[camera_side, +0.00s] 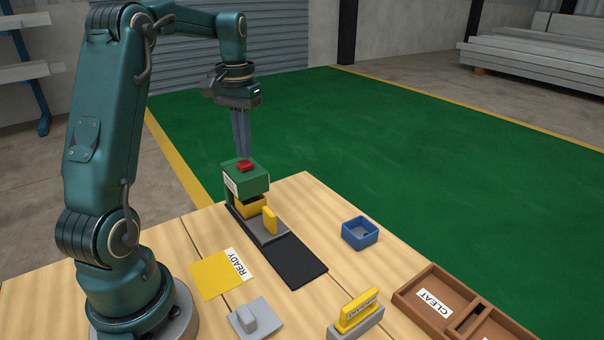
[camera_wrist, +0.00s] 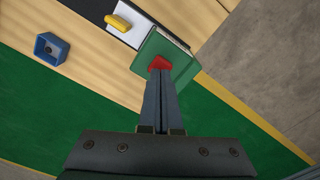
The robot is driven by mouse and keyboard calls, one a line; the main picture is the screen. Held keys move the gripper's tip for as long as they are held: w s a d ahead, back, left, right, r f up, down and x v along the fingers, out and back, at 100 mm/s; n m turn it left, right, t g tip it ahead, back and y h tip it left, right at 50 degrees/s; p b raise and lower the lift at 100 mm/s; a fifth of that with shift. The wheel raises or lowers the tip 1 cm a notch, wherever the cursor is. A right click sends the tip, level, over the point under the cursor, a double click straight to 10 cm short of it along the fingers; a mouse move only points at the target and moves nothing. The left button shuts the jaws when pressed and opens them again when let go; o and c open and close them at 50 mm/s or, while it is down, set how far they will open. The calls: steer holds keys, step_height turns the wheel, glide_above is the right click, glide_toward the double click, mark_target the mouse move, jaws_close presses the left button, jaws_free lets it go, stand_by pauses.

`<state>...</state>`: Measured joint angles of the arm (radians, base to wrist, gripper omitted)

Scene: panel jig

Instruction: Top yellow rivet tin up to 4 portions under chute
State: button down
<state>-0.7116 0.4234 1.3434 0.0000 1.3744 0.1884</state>
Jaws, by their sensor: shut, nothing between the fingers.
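A green chute block (camera_side: 246,178) with a red button (camera_side: 245,166) on top stands at the back of the bench. The yellow tin (camera_side: 248,206) sits beneath it, mostly hidden; its contents do not show. An upright yellow tab (camera_side: 269,220) stands just in front on a grey plate; I cannot tell whether it joins the tin. In the wrist view the tab (camera_wrist: 118,22) also shows. My gripper (camera_side: 243,156) is shut and empty, pointing down with its tips right at the red button. The wrist view shows the tips over the button (camera_wrist: 159,63); contact is unclear.
A black strip (camera_side: 292,263) runs forward from the chute. A blue tin (camera_side: 360,233) stands to its right, a yellow READY mat (camera_side: 216,277) to its left.

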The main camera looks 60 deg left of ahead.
steer(key=shift+f, duration=1)
steer(key=shift+r, duration=2.05)
steer(key=shift+d, duration=0.1)
steer(key=s+d+r+m+t+y, duration=0.1)
steer(key=d+r+m, duration=0.15)
steer(key=d, duration=0.45)
steer(key=s+d+r+m+t, duration=0.2)
steer(key=d+r, duration=0.2)
steer(key=d, duration=0.3)
steer(key=s+d+f+m+t+h, duration=0.1)
steer(key=s+d+f+t, duration=0.1)
steer(key=s+d+f, duration=0.5)
steer(key=shift+f+t, duration=0.15)
steer(key=shift+t, duration=0.15)
